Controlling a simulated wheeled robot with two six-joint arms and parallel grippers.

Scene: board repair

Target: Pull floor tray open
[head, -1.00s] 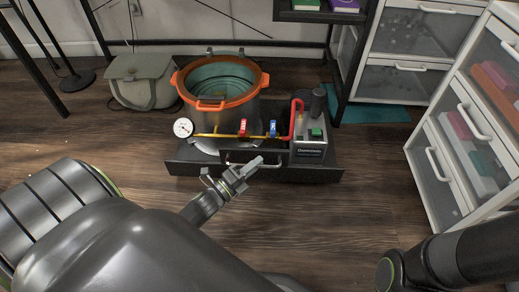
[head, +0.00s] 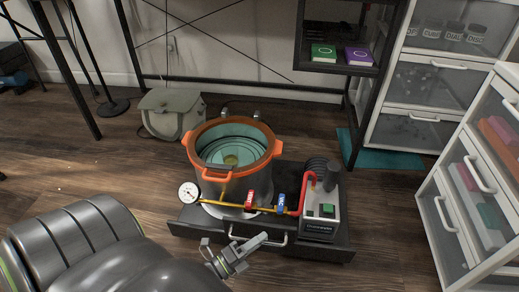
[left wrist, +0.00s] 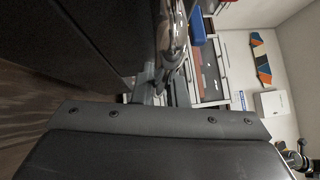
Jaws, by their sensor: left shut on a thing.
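The floor tray (head: 325,250) is a low dark platform on the wood floor. It carries a metal pot (head: 231,192) with an orange rim and a small pump unit (head: 322,215). A pale bar handle (head: 280,241) is on the front face of the tray. My left gripper (head: 252,245) is at this handle and shut on it; its jaws partly cover the bar. In the left wrist view a shiny curved metal piece (left wrist: 172,52) shows by a finger, and the exact grip is hard to see. My right gripper is out of view.
A grey-green bag (head: 170,113) stands behind the tray on the left. A white drawer cabinet (head: 437,215) stands on the right, and a black shelf (head: 335,65) is behind. A teal mat (head: 350,150) lies behind the tray. Floor in front of it is open.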

